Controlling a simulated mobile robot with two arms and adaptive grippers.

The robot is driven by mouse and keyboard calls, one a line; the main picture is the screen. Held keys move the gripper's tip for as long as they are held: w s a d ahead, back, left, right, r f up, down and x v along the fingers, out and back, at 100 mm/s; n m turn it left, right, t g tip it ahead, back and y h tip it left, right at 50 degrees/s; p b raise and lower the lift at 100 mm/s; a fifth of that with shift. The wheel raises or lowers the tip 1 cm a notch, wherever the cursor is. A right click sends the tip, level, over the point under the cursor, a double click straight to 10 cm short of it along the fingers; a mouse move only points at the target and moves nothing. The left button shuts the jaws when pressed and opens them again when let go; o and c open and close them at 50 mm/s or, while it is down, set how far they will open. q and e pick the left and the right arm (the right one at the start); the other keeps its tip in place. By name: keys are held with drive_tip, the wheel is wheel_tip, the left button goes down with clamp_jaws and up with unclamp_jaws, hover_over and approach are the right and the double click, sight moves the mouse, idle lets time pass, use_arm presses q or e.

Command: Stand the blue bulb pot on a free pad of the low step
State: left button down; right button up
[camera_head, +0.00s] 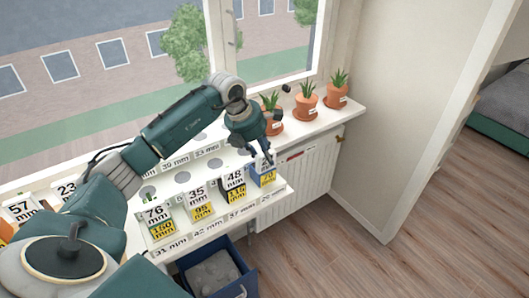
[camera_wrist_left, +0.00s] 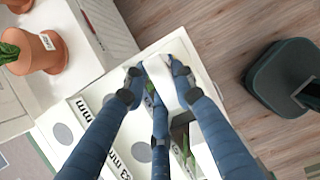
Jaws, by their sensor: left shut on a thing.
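The blue bulb pot (camera_head: 256,180), with a white card and a yellow label, is at the right end of the low step (camera_head: 273,196). My left gripper (camera_head: 267,160) points down from above and is shut on it. In the left wrist view, the fingers (camera_wrist_left: 157,75) close around a white piece, likely its card; the pot body is mostly hidden. I cannot tell whether its base touches the step. Other carded pots, marked 76 (camera_head: 158,226), 35 (camera_head: 200,205) and 48 (camera_head: 235,186), stand to its left. My right gripper is out of view.
Three terracotta pots with green plants (camera_head: 306,106) stand on the sill at the right. The raised step behind has round grey pads (camera_head: 182,178) and size labels. A blue bin (camera_head: 238,278) with grey contents is below the step. The wooden floor (camera_head: 330,255) at right is clear.

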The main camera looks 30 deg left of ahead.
use_arm(q)
drive_tip(key=shift+r, duration=0.1)
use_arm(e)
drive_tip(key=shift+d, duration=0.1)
use_arm(q)
drive_tip(key=c, duration=1.4)
unclamp_jaws()
drive_tip(key=shift+c, duration=0.2)
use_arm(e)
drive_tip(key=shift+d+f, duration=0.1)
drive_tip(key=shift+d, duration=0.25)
use_arm(q)
drive_tip(key=shift+r, duration=0.15)
drive_tip(key=b+v, duration=0.2)
drive_tip(key=v, duration=0.9)
drive_tip(key=shift+s+r+b, duration=0.3)
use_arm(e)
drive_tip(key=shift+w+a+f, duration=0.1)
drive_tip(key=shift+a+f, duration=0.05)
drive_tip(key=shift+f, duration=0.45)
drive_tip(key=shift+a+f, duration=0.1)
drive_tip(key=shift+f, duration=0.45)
